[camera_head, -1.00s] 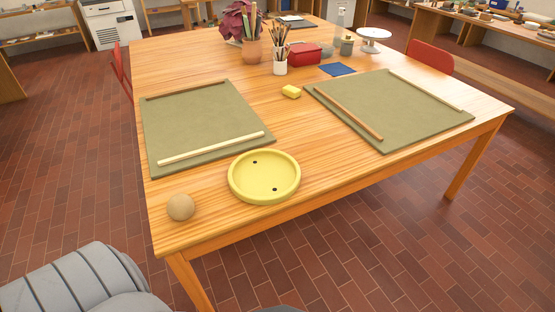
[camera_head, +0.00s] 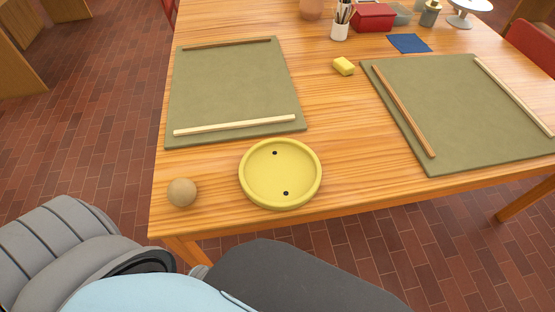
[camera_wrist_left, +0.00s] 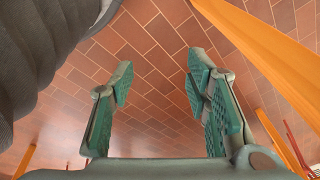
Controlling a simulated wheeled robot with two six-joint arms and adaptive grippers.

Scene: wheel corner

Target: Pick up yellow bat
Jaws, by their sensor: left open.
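The yellow bat (camera_head: 280,172) is a round, shallow disc with a raised rim and two small dark holes. It lies flat near the front edge of the wooden table in the head view. My left gripper (camera_wrist_left: 160,85) shows in the left wrist view with its two green-padded fingers spread apart. Nothing is between them, and brick floor shows beyond. In the head view only my arm links show at the bottom, below and left of the bat, apart from it. My right gripper is in neither view.
A tan clay ball (camera_head: 182,192) sits left of the bat. Behind it lies a green mat (camera_head: 235,85) with wooden strips; another mat (camera_head: 470,110) lies right. A yellow sponge-like block (camera_head: 344,66) sits between them. The tabletop (camera_head: 350,150) right of the bat is clear.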

